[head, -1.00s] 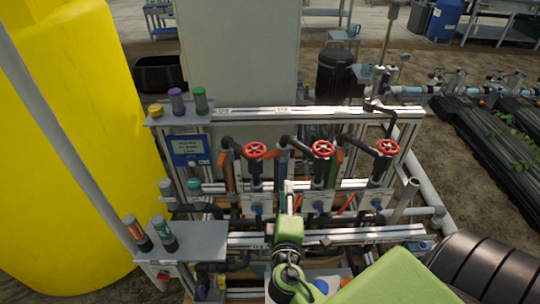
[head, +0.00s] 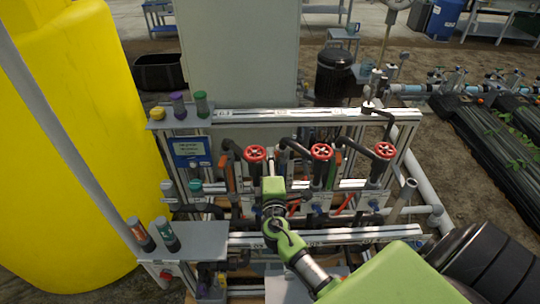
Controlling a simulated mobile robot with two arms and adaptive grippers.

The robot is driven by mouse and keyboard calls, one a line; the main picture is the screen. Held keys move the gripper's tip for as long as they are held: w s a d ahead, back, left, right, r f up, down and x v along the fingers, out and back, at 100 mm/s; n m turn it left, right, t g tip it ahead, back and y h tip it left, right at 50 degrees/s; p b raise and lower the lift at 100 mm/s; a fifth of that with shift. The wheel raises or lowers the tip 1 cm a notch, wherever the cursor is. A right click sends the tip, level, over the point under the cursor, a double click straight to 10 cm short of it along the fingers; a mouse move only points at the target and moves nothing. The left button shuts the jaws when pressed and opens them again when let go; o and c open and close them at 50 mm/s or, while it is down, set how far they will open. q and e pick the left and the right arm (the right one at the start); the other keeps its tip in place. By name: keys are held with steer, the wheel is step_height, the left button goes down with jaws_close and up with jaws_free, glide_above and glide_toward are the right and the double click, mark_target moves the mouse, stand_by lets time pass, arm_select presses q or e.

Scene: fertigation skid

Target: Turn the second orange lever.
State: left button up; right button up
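A narrow orange part (head: 229,177), which looks like a lever, stands upright left of the first red handwheel. Other orange bits show behind the second and third wheels, too small to make out. I cannot tell which is the second orange lever; my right arm covers part of the row. My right gripper (head: 273,188) is in front of the pipes, below and just right of the first wheel. Its fingers are hidden or too small to judge, and contact cannot be told. My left gripper is not in view.
Three red handwheels, the first (head: 255,154), second (head: 321,152) and third (head: 383,150), top dark pipes on the metal frame (head: 290,115). A grey shelf (head: 200,238) with two bottles is at lower left, beside a yellow tank (head: 60,150). Black pipes cross low down.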

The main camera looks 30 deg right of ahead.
steer(key=shift+w+d, duration=0.35)
steer(key=shift+w, duration=0.25)
jaws_close()
steer(key=shift+s+d+f+n+t+y+b, duration=0.15)
steer(key=shift+s+n+t+y+b, duration=0.2)
steer(key=shift+n+y, duration=0.2)
steer(key=n+y, duration=0.1)
steer(key=n+t+y+b, duration=0.1)
steer(key=y, duration=0.1)
steer(key=shift+s, duration=0.35)
